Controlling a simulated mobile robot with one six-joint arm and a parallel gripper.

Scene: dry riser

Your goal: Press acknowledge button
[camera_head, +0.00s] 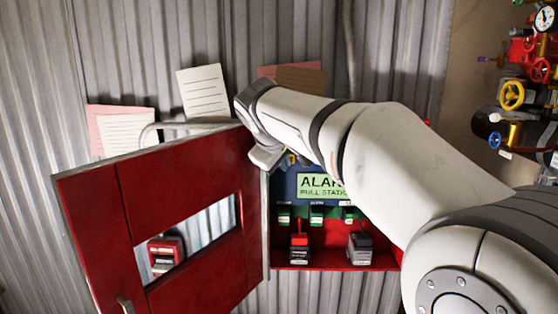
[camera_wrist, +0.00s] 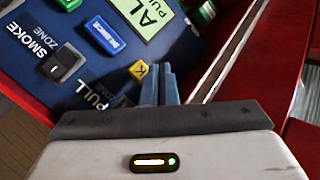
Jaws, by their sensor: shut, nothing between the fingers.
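In the wrist view, my gripper (camera_wrist: 159,75) is shut and empty, its blue-grey fingers pointing at the dark blue alarm panel (camera_wrist: 25,75). A small yellow button (camera_wrist: 139,70) sits just left of the fingertips. Only a "K" shows on it, so it may be the acknowledge button; the fingers hide part of it. I cannot tell whether the fingers touch it. In the head view, the blue panel (camera_head: 286,188) stands inside the open red cabinet, and my wrist covers its upper left. The fingertips cannot be made out clearly there.
The red cabinet door (camera_head: 95,225) is swung open to the left, close to my wrist. A blue button (camera_wrist: 104,36) and a black switch (camera_wrist: 62,62) are also on the panel. Red (camera_head: 299,247) and grey (camera_head: 360,248) devices sit low in the cabinet. Coloured valves (camera_head: 512,95) are at right.

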